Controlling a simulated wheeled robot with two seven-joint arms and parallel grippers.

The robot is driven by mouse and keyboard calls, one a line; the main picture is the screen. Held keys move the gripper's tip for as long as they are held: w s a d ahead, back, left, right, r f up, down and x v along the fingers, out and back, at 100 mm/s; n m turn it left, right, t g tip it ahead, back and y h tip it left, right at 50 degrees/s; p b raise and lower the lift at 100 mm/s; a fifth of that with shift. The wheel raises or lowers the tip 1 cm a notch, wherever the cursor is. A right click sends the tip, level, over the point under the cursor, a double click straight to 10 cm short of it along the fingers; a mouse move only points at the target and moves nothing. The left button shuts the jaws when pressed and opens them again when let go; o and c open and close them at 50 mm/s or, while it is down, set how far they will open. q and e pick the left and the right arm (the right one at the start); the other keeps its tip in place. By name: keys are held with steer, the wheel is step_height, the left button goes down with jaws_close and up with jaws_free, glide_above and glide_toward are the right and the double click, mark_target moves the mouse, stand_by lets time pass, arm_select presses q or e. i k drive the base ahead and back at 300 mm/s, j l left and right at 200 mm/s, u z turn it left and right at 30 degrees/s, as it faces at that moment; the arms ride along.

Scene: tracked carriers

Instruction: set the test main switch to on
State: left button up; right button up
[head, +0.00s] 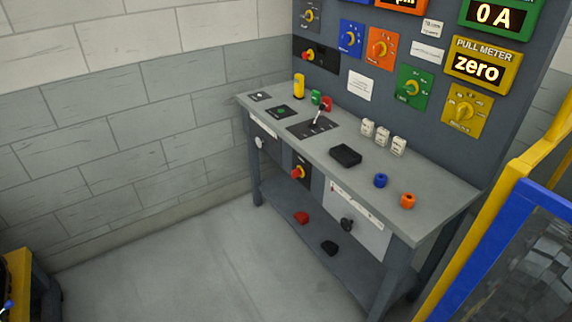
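A red rotary handle on a yellow base (308,55) sits on a black plate at the left of the upright panel. A second red and yellow rotary switch (298,172) is on a dark plate under the bench top, at the front. Either could be the test main switch; I cannot read a label that tells which. The position of each handle is too small to read surely. Neither of my grippers is in view.
The grey bench (430,195) carries a black lever (318,117), a black box (345,155), a blue ring (380,180) and an orange ring (408,200). A yellow and blue frame (490,220) stands at the right. The floor (190,265) left of the bench is clear.

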mark_target(296, 173)
steer(key=i+j+z, duration=0.1)
steer(key=i+j, duration=0.15)
steer(key=j, duration=0.2)
steer(key=i+j+z, duration=0.1)
steer(key=i+j, duration=0.15)
steer(key=j, duration=0.2)
steer(key=i+j+z, duration=0.1)
steer(key=i+j, duration=0.15)
steer(key=j, duration=0.2)
steer(key=i+j+z, duration=0.1)
steer(key=j, duration=0.4)
steer(key=i+j+z, duration=0.1)
steer(key=i+j, duration=0.2)
steer(key=j, duration=0.2)
steer(key=i+j+z, duration=0.1)
steer(key=j, duration=0.45)
steer(key=i+j+z, duration=0.1)
steer(key=j, duration=0.4)
steer(key=i+j+z, duration=0.1)
steer(key=i+j, duration=0.15)
steer(key=j, duration=0.3)
